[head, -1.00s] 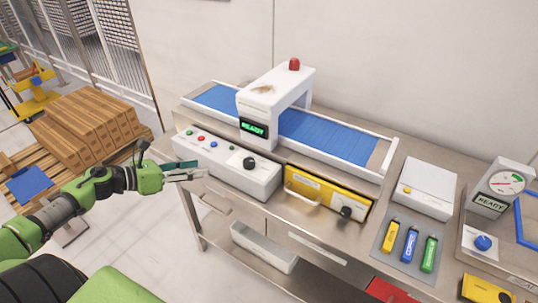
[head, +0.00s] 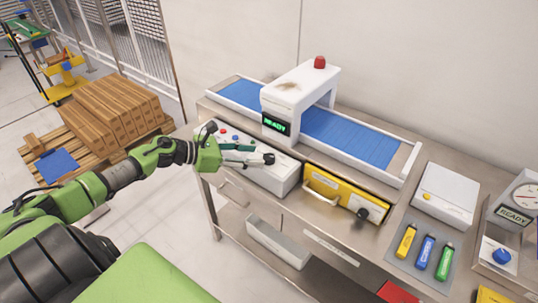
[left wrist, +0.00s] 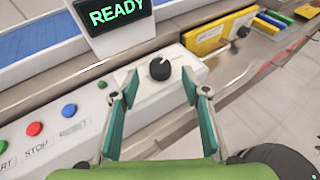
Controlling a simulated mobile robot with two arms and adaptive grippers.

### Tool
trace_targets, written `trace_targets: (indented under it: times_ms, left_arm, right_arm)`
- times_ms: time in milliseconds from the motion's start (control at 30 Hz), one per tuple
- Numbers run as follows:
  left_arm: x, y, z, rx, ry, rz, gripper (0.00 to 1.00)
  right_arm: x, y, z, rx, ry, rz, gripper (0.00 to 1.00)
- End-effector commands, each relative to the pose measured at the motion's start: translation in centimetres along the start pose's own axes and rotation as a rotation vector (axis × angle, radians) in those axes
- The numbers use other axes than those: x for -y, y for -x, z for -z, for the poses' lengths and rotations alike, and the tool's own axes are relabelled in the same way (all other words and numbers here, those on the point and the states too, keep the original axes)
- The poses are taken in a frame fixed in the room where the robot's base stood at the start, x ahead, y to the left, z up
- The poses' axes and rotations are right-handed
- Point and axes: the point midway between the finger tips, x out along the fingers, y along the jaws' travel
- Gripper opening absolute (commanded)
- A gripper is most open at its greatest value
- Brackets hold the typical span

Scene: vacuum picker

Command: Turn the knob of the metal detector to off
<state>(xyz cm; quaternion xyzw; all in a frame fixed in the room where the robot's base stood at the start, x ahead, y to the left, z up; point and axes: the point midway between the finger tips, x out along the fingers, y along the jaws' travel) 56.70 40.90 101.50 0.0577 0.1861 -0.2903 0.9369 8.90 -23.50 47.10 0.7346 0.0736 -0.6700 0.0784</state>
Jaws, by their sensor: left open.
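The metal detector is a white arch (head: 290,90) with a red lamp on top, standing over a blue conveyor. Its screen (head: 275,124) glows green with "READY", and the left wrist view also shows the screen (left wrist: 117,12). A black knob (left wrist: 160,69) with a white pointer mark sits on the white control box (head: 285,178) in front. My left gripper (left wrist: 160,80) is open, its teal fingers on either side of the knob with gaps. In the head view my left gripper (head: 252,154) is over the box, partly covering its buttons. My right gripper is not in view.
A yellow unit (head: 335,187) with a handle and a black knob (head: 363,214) stands right of the box. Yellow, blue and green tubes lie on a grey mat further right, near a white box (head: 446,190). Red and blue buttons sit left of the knob.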

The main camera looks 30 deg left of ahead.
Motion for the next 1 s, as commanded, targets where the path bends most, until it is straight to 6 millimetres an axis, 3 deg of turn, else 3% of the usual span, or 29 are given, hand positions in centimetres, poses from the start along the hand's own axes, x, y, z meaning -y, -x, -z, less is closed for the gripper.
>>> trace_targets:
  times_ms: [500, 900, 1000]
  left_arm:
    - [0.0, -5.8, -0.2, 0.002, 0.001, 0.000, 0.42]
    - [0.0, -6.4, -0.1, 0.000, 0.000, 0.001, 0.42]
    - [0.0, -6.4, -0.1, 0.000, 0.000, 0.000, 0.19]
  right_arm:
    - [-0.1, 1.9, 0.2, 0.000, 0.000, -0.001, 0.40]
    - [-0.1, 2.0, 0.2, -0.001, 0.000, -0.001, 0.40]
    - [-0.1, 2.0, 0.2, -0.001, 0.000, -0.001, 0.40]
